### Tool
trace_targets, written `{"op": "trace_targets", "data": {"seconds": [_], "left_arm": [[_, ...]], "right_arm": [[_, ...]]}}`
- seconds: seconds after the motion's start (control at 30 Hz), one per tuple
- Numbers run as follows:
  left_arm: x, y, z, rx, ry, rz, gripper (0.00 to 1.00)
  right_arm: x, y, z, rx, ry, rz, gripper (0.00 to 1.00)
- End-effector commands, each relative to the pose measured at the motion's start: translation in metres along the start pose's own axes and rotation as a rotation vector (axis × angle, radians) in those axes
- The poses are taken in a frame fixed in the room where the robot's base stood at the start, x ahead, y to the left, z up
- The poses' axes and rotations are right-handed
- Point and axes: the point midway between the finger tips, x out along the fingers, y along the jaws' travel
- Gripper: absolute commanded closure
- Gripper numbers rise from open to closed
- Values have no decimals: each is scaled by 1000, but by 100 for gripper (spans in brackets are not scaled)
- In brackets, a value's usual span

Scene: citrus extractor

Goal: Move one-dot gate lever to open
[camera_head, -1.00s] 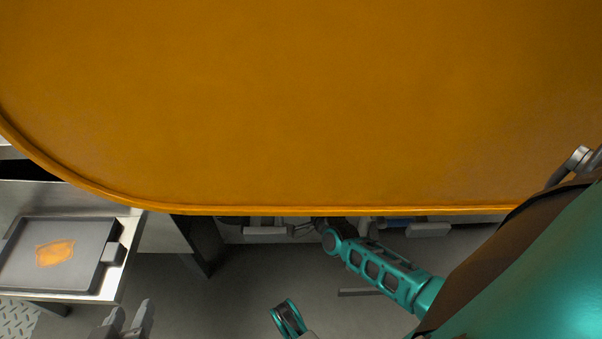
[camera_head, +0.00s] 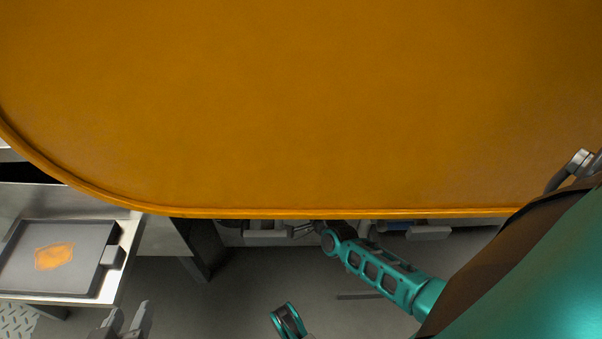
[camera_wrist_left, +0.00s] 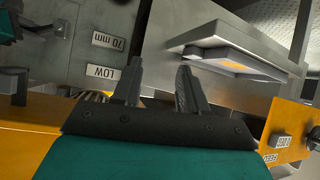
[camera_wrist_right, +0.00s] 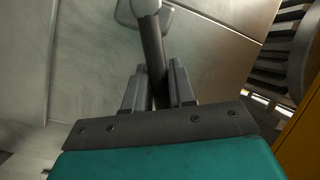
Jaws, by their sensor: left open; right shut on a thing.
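In the right wrist view my right gripper (camera_wrist_right: 158,82) is shut on a dark rod-shaped lever (camera_wrist_right: 152,45). The lever ends in a round grey knob (camera_wrist_right: 146,6) at the top edge of the picture. No dot marking shows on it, so I cannot tell which lever it is. In the head view the right gripper is hidden beneath the big orange surface. My left gripper (camera_head: 123,318) is open and empty at the lower left, also seen in the left wrist view (camera_wrist_left: 158,72).
The big orange surface (camera_head: 300,110) fills the top of the head view. A grey tray (camera_head: 88,265) with an orange patch stands at left. In the left wrist view, a "LOW" plate (camera_wrist_left: 102,72) and a "70 mm" plate (camera_wrist_left: 108,41) sit on a grey panel.

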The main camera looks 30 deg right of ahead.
Motion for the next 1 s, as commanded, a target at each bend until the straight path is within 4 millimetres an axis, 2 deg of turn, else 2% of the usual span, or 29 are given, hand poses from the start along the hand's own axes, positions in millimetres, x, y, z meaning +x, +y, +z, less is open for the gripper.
{"op": "trace_targets", "data": {"seconds": [0.27,0.47,0.7,1.0], "left_arm": [[-2,1,3,-3,-8,0,57],[-9,0,-8,-3,-3,-5,57],[-22,-7,-25,-2,5,-29,57],[-41,-14,-33,11,-12,-48,57]], "right_arm": [[0,-1,0,-4,-1,1,100],[0,-8,-2,-50,-11,20,100],[3,-22,-3,-188,-41,72,100],[8,-35,2,-392,-86,146,100]]}}
